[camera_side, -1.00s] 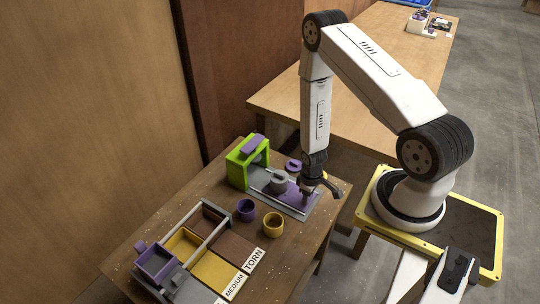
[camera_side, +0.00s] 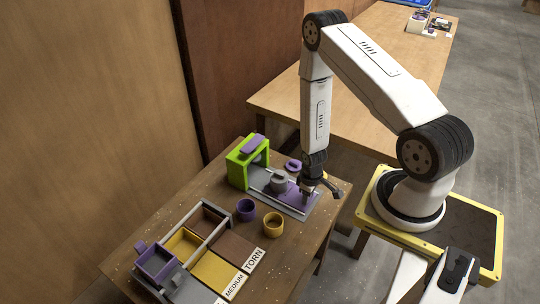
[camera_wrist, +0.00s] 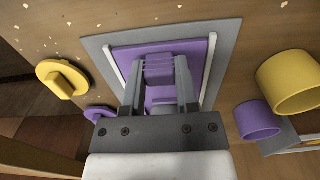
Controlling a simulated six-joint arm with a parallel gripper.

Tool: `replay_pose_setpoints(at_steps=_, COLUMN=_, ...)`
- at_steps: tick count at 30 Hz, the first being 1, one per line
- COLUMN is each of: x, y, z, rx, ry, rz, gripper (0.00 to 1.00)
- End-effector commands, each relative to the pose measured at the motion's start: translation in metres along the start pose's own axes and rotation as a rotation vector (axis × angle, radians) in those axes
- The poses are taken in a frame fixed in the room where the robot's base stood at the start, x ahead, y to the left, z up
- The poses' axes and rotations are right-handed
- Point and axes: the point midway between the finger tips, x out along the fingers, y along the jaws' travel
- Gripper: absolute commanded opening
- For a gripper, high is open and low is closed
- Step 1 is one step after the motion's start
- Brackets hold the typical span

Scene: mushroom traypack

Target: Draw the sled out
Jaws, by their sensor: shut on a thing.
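The sled is a purple plate (camera_side: 297,199) lying between two pale rails on a grey base, in front of the green frame (camera_side: 238,172). A grey round piece (camera_side: 279,185) stands at the sled's end near the frame. My gripper (camera_side: 309,190) is low over the sled's outer end. In the wrist view my gripper (camera_wrist: 159,85) is shut on the sled's purple upright grip (camera_wrist: 158,68), with one finger on each side. The purple plate (camera_wrist: 203,52) spreads around the fingers. The fingers hide part of the plate.
A purple cup (camera_side: 245,209) and a yellow cup (camera_side: 273,224) stand in front of the base. A sectioned tray with labels (camera_side: 254,259) lies at the lower left. A yellow knobbed disc (camera_wrist: 62,80) and a purple one (camera_wrist: 99,114) lie beside the base.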

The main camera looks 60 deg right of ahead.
Motion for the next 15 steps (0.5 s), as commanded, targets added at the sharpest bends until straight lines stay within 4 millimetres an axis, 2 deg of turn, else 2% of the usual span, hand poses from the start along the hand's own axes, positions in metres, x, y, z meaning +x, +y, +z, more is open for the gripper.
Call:
replay_pose_setpoints(at_steps=10, x=-0.001, y=0.000, z=0.001, rx=-0.001, ry=-0.002, rz=-0.001, gripper=0.00)
replay_pose_setpoints(at_steps=15, x=-0.001, y=0.000, z=0.011, rx=0.000, ry=-0.002, rz=-0.001, gripper=0.00)
